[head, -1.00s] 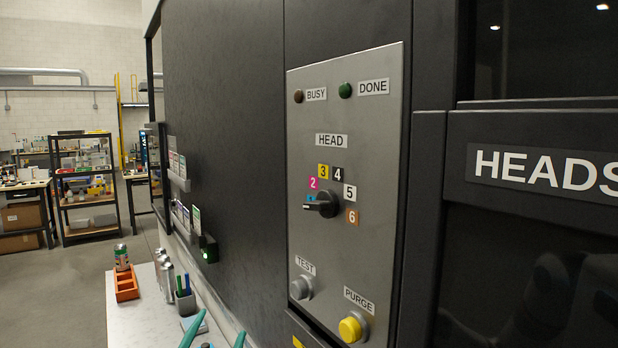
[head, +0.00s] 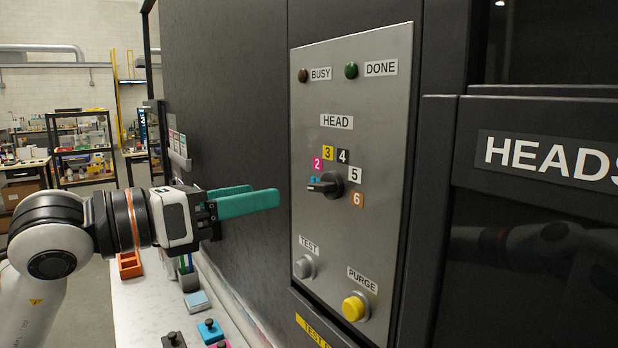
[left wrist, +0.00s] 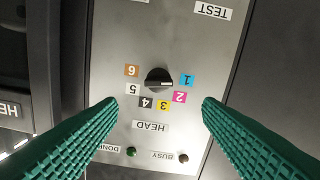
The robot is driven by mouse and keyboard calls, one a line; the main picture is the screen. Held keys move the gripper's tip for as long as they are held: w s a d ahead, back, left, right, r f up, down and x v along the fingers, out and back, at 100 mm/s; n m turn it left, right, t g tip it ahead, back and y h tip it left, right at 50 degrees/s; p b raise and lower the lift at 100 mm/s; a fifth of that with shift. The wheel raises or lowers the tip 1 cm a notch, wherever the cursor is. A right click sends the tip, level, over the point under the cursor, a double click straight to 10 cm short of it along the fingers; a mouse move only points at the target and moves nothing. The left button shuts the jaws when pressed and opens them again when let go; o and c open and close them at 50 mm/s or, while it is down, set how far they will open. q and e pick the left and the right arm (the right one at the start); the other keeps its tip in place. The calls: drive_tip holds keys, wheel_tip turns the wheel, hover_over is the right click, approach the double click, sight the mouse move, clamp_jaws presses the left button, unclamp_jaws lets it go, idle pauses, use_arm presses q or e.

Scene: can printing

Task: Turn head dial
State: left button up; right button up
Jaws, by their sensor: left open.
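The black head dial (head: 328,185) sits on the grey control panel (head: 310,225), ringed by coloured labels 1 to 6. Its pointer faces left toward the blue 1 label. In the left wrist view the dial (left wrist: 158,79) appears upside down, between and beyond the fingertips, its pointer toward the blue 1. My left gripper (head: 278,198) has teal fingers and is left of the dial, apart from it. It is open and empty. My right gripper is not in view.
The panel also has a grey TEST button (head: 304,267), a yellow PURGE button (head: 355,306) and BUSY and DONE lamps (head: 351,70). A white worktop (head: 145,310) below holds an orange holder (head: 130,266) and coloured blocks. A HEADS door stands at right.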

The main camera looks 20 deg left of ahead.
sight(315, 185)
use_arm(q)
drive_tip(key=p+x, duration=0.4)
drive_tip(key=x, duration=0.5)
drive_tip(key=shift+d+r, duration=0.1)
drive_tip(key=shift+r, duration=0.05)
drive_tip(key=shift+w+d, duration=0.25)
drive_tip(key=shift+w, duration=0.05)
drive_tip(key=shift+c, duration=0.2)
